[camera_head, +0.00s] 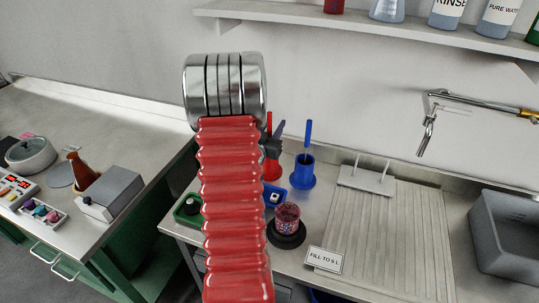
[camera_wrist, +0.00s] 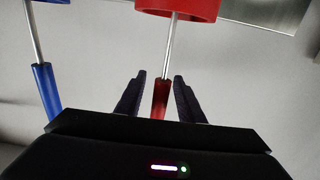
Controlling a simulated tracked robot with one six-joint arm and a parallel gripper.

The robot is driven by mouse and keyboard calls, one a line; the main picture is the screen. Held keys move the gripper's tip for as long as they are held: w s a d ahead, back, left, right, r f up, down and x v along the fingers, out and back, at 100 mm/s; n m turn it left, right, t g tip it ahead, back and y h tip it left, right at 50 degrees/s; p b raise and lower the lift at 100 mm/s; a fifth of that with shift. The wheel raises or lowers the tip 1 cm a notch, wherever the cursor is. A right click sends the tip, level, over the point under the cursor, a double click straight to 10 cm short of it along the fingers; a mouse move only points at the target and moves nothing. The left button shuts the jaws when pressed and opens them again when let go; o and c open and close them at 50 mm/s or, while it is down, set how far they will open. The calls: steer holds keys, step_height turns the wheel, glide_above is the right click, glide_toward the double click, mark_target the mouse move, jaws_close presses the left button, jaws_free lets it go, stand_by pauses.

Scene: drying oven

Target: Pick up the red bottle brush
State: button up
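The red bottle brush stands in a red holder (camera_head: 272,170) at the back of the sink bench, with its handle (camera_head: 269,119) upward. My gripper (camera_head: 272,145) is at the brush, partly hidden behind my red ribbed arm. In the wrist view, which looks inverted, the red handle (camera_wrist: 161,97) shows between my two dark fingers (camera_wrist: 160,80), with a gap on each side. I cannot tell how deep it sits between them. The metal rod (camera_wrist: 170,50) leads to the red holder (camera_wrist: 178,8). My gripper is open.
A blue brush (camera_head: 308,135) in a blue holder (camera_head: 301,174) stands just right. In front are a red patterned cup (camera_head: 287,216) on a black base and a small blue tray (camera_head: 275,196). A ribbed drainboard (camera_head: 385,235) lies right; a bottle shelf (camera_head: 370,25) hangs above.

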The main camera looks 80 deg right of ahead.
steer(key=shift+c, duration=0.5)
jaws_close()
